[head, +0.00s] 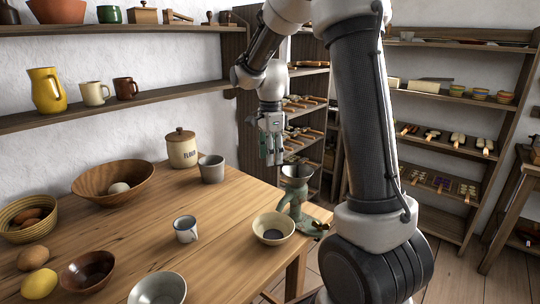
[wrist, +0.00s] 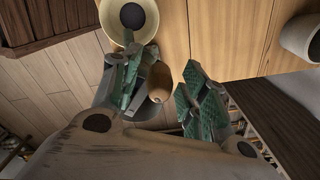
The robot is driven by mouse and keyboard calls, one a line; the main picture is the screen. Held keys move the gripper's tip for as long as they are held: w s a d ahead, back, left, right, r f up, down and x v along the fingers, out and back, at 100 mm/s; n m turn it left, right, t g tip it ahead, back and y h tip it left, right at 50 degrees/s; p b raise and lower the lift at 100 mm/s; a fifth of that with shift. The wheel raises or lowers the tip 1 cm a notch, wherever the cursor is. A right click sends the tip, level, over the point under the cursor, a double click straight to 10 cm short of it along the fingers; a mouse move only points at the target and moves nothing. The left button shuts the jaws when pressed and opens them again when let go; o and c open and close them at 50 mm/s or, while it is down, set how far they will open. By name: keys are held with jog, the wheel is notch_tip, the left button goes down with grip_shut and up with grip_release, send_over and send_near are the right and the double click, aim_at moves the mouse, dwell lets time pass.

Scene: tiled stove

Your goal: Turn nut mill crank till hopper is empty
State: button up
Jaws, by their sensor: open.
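The green nut mill (head: 297,212) stands at the table's right edge, its grey funnel hopper (head: 296,176) on top. A small knob (head: 321,226), seemingly the crank's end, shows at its right side. My gripper (head: 272,158) points down above and left of the hopper, apart from it. In the wrist view its green-padded fingers (wrist: 168,92) are spread. A brown rounded shape (wrist: 160,82) shows between them, with a grey rim partly hidden by the left finger; I cannot tell whether it is the hopper's contents. A cream bowl (head: 273,219) with a dark inside stands beside the mill.
A grey cup (head: 211,170), an enamel mug (head: 186,231) and a flour jar (head: 182,150) stand on the table (head: 225,265). Shelves (head: 440,150) stand behind. My arm hides the area right of the mill.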

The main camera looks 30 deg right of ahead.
jog(key=shift+f, duration=0.2)
grip_shut()
jog(key=shift+w, duration=0.1)
